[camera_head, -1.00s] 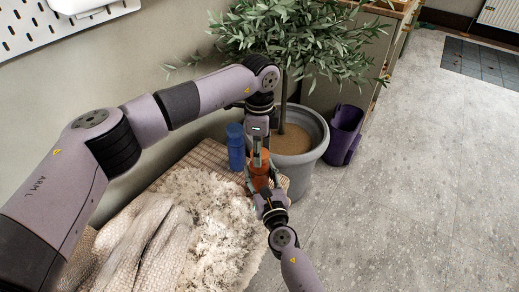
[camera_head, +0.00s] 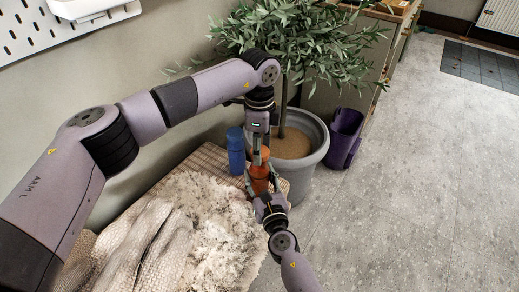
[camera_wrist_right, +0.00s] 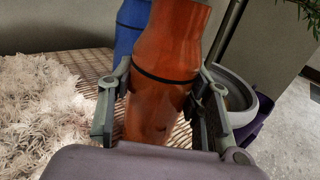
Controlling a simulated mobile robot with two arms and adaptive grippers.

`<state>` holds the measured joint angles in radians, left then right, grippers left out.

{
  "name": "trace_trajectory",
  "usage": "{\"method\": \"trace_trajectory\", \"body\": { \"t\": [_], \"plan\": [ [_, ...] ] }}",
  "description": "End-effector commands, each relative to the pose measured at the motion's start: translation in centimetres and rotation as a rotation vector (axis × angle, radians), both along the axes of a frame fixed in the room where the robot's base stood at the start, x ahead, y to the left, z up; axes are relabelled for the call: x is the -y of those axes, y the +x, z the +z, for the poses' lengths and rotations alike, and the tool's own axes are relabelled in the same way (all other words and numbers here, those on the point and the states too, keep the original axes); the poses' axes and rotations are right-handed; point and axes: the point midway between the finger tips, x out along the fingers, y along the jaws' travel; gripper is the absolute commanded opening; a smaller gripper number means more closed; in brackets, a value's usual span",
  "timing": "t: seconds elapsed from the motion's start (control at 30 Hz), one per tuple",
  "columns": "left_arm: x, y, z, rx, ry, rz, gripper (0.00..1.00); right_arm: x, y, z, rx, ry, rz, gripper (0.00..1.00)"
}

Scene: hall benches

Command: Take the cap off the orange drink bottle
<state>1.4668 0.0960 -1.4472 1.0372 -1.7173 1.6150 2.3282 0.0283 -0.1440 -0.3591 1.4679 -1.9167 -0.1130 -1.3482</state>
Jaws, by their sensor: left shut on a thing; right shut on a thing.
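The orange drink bottle (camera_head: 260,172) is held upright at the far end of the bench. In the right wrist view the orange bottle (camera_wrist_right: 165,50) has a dark band, and its top is cut off by the frame. My right gripper (camera_head: 262,187) is shut on the bottle's body, one finger on each side, as the right wrist view (camera_wrist_right: 160,98) shows. My left gripper (camera_head: 258,156) comes down from above and is shut on the bottle's orange top. The cap is mostly hidden by the left fingers, and I cannot tell whether it is apart from the bottle.
A blue bottle (camera_head: 236,150) stands close on the left. A grey plant pot (camera_head: 316,155) with a small tree is just behind. A fluffy white throw (camera_head: 210,225) and a knitted blanket (camera_head: 135,245) cover the near bench. A purple bin (camera_head: 345,138) stands farther right; the floor there is clear.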

Motion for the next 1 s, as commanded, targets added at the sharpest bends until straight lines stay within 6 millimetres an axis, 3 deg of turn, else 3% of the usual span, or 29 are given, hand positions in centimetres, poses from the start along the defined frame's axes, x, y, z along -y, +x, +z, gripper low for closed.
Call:
{"method": "trace_trajectory", "body": {
  "t": [0.3, 0.63, 0.87, 0.9, 1.0],
  "plan": [
    [0.0, 0.0, 0.2, 0.001, 0.0, 0.0, 0.1, 0.0, 0.0, 0.0, -0.001, 0.001, 0.001, 0.0],
    [0.0, 0.0, 3.7, 0.003, -0.001, 0.0, 0.1, 0.0, 0.0, 0.0, -0.001, 0.001, 0.001, 0.0],
    [0.0, 0.0, 4.0, 0.0, 0.0, 0.0, 0.1, 0.0, 0.0, 0.0, -0.001, 0.001, 0.0, 0.0],
    [0.0, 0.0, 4.0, 0.0, 0.0, 0.0, 0.1, 0.0, 0.0, 0.0, -0.001, 0.001, 0.0, 0.47],
    [0.0, 0.0, 4.0, 0.0, 0.0, 0.0, 0.1, 0.0, 0.0, 0.0, 0.0, 0.0, 0.0, 0.53]
  ]
}}
